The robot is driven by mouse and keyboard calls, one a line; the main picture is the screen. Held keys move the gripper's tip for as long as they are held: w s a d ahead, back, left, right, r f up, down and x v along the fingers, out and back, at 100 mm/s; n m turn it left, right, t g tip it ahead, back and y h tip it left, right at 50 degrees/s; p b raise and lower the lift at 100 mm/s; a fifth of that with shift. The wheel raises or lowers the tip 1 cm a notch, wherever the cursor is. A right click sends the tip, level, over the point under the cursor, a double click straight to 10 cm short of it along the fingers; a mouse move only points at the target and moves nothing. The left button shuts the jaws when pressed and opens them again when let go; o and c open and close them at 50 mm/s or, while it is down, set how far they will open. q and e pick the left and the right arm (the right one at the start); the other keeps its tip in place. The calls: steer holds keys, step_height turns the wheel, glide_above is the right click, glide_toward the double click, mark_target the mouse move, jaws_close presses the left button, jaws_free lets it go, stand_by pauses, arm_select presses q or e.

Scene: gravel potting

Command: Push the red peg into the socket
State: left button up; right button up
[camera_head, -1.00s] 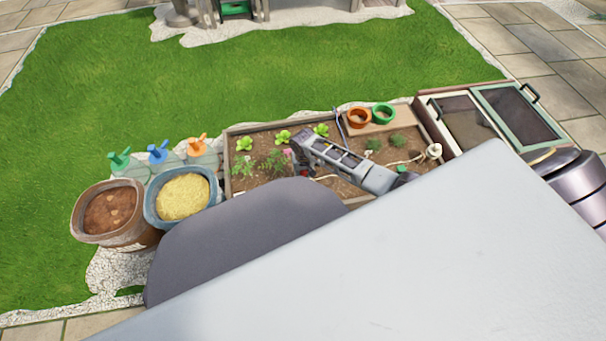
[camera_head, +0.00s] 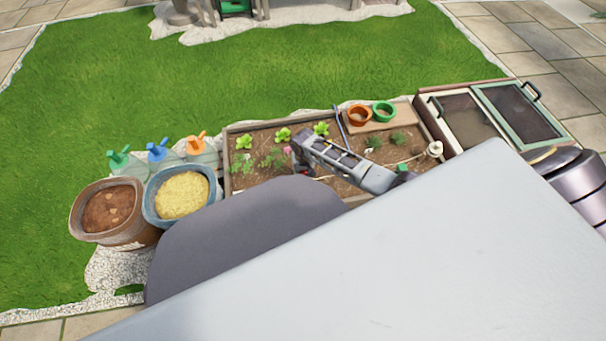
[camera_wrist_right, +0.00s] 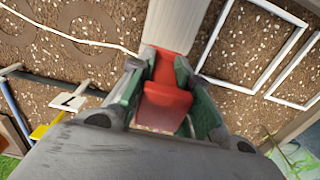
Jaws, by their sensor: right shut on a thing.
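In the right wrist view my right gripper (camera_wrist_right: 166,103) is shut on the red peg (camera_wrist_right: 165,97), which sits between its green-padded fingers. The far end of the peg meets or lies very near a pale ribbed block (camera_wrist_right: 178,22), perhaps the socket. How deep the peg sits in it, if at all, cannot be told. In the head view my right forearm lies over the planter bed, with the gripper low at its left end and a tiny red spot beside it. The socket cannot be made out there. My left gripper is not in view.
The wooden planter bed (camera_head: 237,183) holds seedlings, with orange (camera_head: 359,116) and green (camera_head: 384,111) pots at the back. White frames (camera_wrist_right: 258,45) and a pale cord lie on the soil. My own body hides the front.

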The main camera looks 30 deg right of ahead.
steer(key=shift+f, duration=0.3)
steer(key=o, duration=1)
steer(key=shift+c, duration=0.2)
steer(key=shift+r, duration=0.2)
steer(key=shift+r, duration=5.8)
